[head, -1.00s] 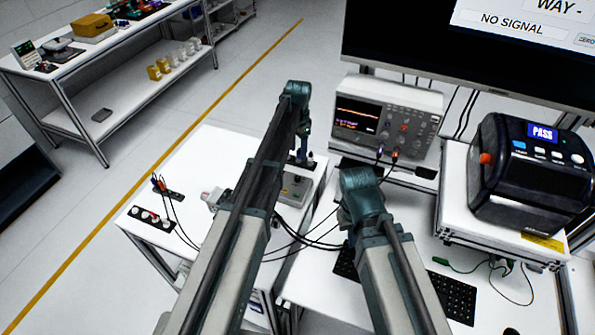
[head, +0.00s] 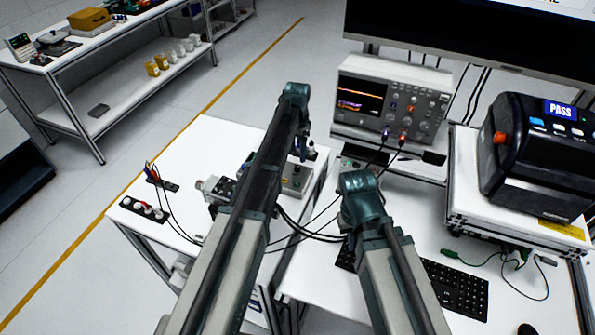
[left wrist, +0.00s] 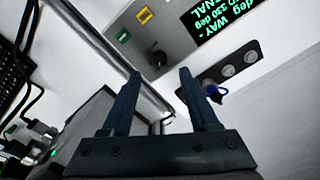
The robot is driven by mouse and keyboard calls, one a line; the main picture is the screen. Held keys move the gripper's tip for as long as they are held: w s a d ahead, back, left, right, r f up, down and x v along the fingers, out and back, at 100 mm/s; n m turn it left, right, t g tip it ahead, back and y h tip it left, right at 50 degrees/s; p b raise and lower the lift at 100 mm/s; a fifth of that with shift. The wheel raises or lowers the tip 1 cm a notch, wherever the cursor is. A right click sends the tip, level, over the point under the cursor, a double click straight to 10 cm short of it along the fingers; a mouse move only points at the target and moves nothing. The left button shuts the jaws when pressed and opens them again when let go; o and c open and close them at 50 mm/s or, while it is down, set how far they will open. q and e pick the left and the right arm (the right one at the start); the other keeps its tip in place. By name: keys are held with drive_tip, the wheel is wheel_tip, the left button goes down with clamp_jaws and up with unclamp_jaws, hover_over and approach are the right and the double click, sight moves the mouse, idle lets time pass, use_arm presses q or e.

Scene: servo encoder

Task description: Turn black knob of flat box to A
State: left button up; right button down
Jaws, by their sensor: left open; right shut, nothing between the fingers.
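The flat box (head: 300,184) is pale grey and stands on the white table, partly hidden by my left arm in the head view. In the head view my left gripper (head: 301,152) is above the box. My right arm shows, but its gripper is hidden.
Dark cables run beside the box. A black strip with round white parts (head: 145,208) lies at the table's left. An oscilloscope (head: 388,101), a keyboard (head: 455,288) and a label printer (head: 540,150) stand on the right bench. The front left of the white table is mostly clear.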

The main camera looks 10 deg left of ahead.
sight(298, 166)
use_arm(q)
wheel_tip(298, 166, down, 6)
drive_tip(key=b, duration=0.5)
drive_tip(key=shift+f, duration=0.25)
use_arm(e)
wheel_tip(298, 166, down, 6)
drive_tip(key=shift+f, duration=0.25)
use_arm(q)
drive_tip(key=shift+r, duration=0.1)
clamp_jaws()
